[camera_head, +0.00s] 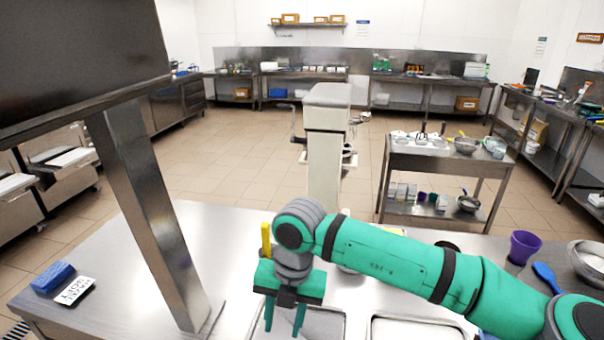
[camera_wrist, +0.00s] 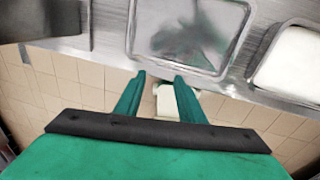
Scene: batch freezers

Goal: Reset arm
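My arm, green with grey joints, reaches in from the right in the head view, bent down at the wrist. My gripper (camera_head: 285,331) hangs over the steel counter, its two green fingers apart, above a shallow metal pan (camera_head: 318,322). In the wrist view my gripper (camera_wrist: 158,78) is open with nothing between its fingertips. The metal pan (camera_wrist: 190,64) lies ahead of the fingers there, and its floor carries a dull green reflection. What lies behind my arm is partly hidden.
A second pan (camera_head: 420,328) sits to the right. A steel post (camera_head: 150,215) rises from the counter. A blue sponge (camera_head: 52,278) and a label card (camera_head: 75,291) lie at left. A purple cup (camera_head: 524,246), a blue utensil (camera_head: 547,277) and a bowl (camera_head: 588,262) stand at right.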

